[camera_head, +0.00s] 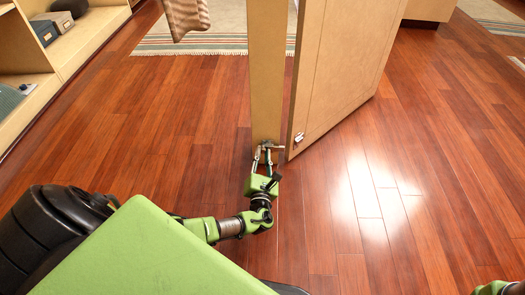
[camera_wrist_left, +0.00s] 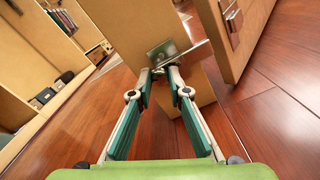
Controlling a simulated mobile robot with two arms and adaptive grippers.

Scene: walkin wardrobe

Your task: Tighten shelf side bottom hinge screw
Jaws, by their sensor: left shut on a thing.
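The tan shelf side panel (camera_head: 267,70) stands upright in the head view, with the partly open door (camera_head: 340,60) to its right. A metal bottom hinge (camera_wrist_left: 162,52) is fixed low on the panel, with a plate and a bar reaching toward the door. My left gripper (camera_head: 266,147) is at the panel's foot; in the wrist view its fingertips (camera_wrist_left: 161,74) are closed at the near end of the hinge. The screw itself is too small or hidden between the fingertips to make out. My right gripper is out of view; only a bit of green arm shows at bottom right.
A small metal hinge part (camera_head: 299,138) sits on the door's lower corner. Open shelves (camera_head: 65,55) with boxes stand at the left. The wooden floor (camera_head: 400,200) at right is clear.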

